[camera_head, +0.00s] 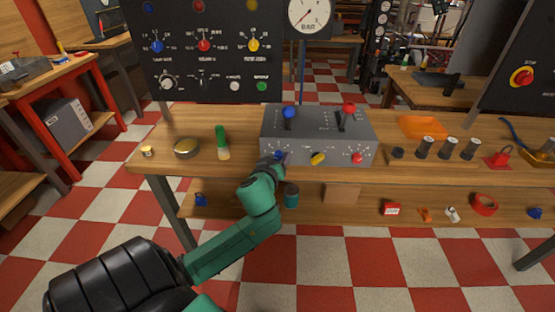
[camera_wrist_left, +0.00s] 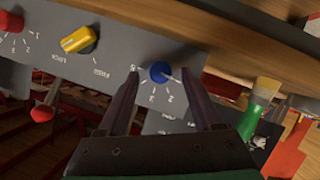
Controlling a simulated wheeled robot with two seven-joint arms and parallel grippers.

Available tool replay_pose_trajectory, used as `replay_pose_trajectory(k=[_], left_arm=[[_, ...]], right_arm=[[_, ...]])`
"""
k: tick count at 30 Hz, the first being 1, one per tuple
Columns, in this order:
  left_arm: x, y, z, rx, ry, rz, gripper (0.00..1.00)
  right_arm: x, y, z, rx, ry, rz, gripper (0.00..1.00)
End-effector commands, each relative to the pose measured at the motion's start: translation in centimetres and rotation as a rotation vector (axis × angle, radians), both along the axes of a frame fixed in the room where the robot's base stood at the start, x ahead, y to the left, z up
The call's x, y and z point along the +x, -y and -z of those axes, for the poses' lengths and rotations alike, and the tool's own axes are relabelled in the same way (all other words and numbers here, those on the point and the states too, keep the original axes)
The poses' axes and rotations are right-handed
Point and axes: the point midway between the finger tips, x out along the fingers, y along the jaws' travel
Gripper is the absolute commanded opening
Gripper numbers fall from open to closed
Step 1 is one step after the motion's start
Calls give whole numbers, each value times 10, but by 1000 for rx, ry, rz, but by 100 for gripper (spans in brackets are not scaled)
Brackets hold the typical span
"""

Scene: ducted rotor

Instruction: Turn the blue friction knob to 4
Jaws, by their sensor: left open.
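The blue knob (camera_head: 281,156) sits on the front face of the grey control box (camera_head: 319,131), at its left end. It also shows in the left wrist view (camera_wrist_left: 160,71), with dial numbers such as 2, 3 and 5 around it. A pale mark on it points right in that view; which number it meets I cannot tell. My left gripper (camera_head: 274,163) is at the knob; in the wrist view its open fingers (camera_wrist_left: 160,77) stand on either side of it. I cannot tell whether they touch it. My right gripper is out of view.
A yellow knob (camera_head: 318,159) and a red knob (camera_head: 357,158) share the front face. Blue (camera_head: 289,113) and red (camera_head: 348,109) lever tops rise from the box. A black panel (camera_head: 205,70) stands behind.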

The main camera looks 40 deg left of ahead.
Motion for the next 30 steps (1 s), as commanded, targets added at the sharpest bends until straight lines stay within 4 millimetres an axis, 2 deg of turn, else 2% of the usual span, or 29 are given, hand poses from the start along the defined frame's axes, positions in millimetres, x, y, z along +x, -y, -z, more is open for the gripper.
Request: replay_pose_trajectory(k=[3,10,11,15,16,30], left_arm=[[10,-5,4,1,0,0,67],[11,-6,5,-1,-1,0,67],[11,-6,5,-1,-1,0,63],[11,-6,5,-1,-1,0,9],[11,-6,5,-1,-1,0,0],[11,-5,3,56,-45,-1,0]], right_arm=[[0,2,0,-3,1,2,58],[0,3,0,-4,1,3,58],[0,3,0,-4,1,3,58],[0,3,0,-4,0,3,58],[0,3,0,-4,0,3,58],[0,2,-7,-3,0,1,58]])
